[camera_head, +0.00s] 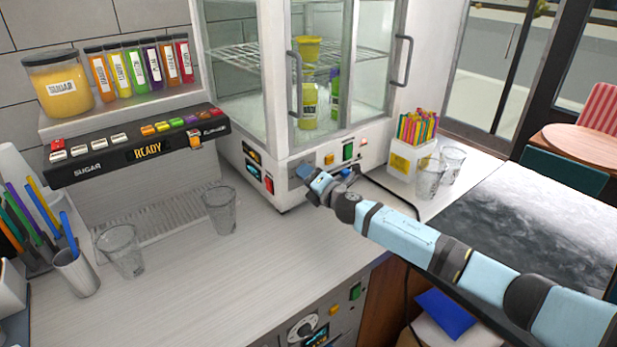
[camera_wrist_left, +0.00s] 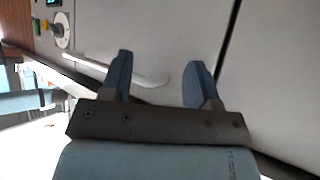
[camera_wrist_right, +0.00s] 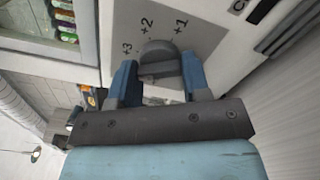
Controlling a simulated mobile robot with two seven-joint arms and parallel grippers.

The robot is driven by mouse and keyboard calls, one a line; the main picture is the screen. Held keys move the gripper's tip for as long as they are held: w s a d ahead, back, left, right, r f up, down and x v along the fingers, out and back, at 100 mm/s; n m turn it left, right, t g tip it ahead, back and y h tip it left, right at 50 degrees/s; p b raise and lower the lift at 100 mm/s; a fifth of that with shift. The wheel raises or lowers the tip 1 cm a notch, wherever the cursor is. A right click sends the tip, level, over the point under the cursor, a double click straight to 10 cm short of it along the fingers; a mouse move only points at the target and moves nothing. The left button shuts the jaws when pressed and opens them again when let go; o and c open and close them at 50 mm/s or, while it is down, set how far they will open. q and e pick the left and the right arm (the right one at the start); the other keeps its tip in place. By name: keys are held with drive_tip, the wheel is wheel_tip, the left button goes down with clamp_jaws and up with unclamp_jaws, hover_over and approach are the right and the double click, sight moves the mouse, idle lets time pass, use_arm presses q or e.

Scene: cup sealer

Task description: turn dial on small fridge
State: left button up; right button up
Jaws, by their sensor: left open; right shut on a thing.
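The small fridge (camera_head: 275,95) is a white cabinet with glass doors on the counter. Its dial (camera_wrist_right: 160,62) is a grey round knob on a grey plate marked +1, +2 and +3 in the right wrist view. My right gripper (camera_wrist_right: 158,78) is shut on the dial, one finger on each side. In the head view my right gripper (camera_head: 308,172) is at the fridge's lower front panel and hides the dial there. My left gripper (camera_wrist_left: 165,75) is open and empty in the left wrist view, in front of a pale panel with a white bar handle (camera_wrist_left: 115,70).
On the fridge panel are a green switch (camera_head: 348,151) and an orange button (camera_head: 329,159). Glasses (camera_head: 220,208) and a straw box (camera_head: 412,155) stand on the counter. Another dial (camera_head: 301,330) is below the counter's front edge. The middle counter is clear.

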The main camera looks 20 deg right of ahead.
drive_tip(key=m+p, duration=0.6)
drive_tip(key=m, duration=1.9)
drive_tip(key=shift+d+r+m, duration=0.1)
drive_tip(key=shift+m, duration=0.2)
idle(0.4)
drive_tip(key=o, duration=0.9)
drive_tip(key=shift+b+v, duration=0.75)
drive_tip(key=shift+v, duration=6.15)
